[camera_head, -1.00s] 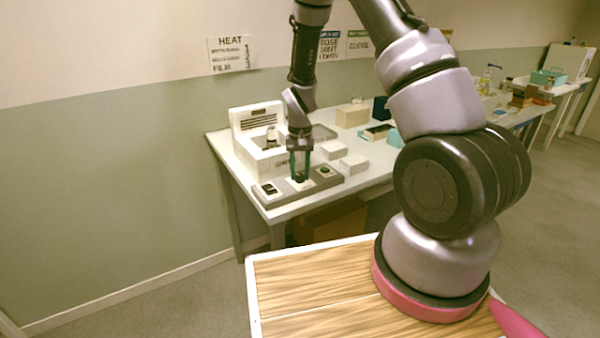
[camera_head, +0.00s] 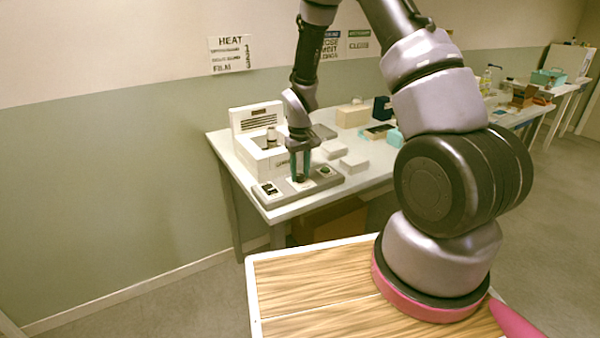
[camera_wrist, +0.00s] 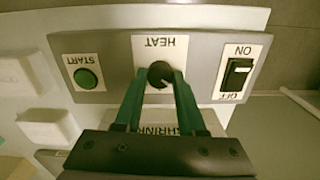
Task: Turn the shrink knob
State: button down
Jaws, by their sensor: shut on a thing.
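A grey control panel (camera_head: 265,203) lies at the front of the white table. In the wrist view the panel (camera_wrist: 115,50) is seen upside down, with a dark round knob (camera_wrist: 160,71) at the HEAT label. The knob has a pale pointer mark. My gripper (camera_wrist: 160,79) has its two green fingers closed on the sides of this knob. In the head view my gripper (camera_head: 300,180) points straight down at the panel's middle, hiding most of the knob. A SHRINK label (camera_wrist: 185,126) on the machine side is partly hidden by the fingers.
A green START button (camera_wrist: 87,79) and a black ON/OFF rocker switch (camera_wrist: 238,72) flank the knob. The white machine (camera_head: 250,125) stands just behind. Small white boxes (camera_head: 353,164) sit to the right.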

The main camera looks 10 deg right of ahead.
jog(key=c, duration=0.5)
grip_release()
notch_tip(320, 180, up, 11)
dwell(0.4)
notch_tip(320, 180, up, 19)
jog(key=m+t+y, duration=0.1)
jog(key=m+t, duration=0.2)
send_over(300, 175)
jog(key=s+d, duration=0.4)
jog(key=s, duration=0.4)
jog(key=s+d+r+m+t, duration=0.1)
jog(key=s+r+m+t, duration=0.1)
jog(key=s+r, duration=0.3)
jog(key=s+d+r+m+t+y, duration=0.1)
jog(key=s+r, duration=0.4)
jog(key=s, duration=0.5)
jog(key=shift+m+t, duration=0.4)
jog(key=shift+t, duration=0.2)
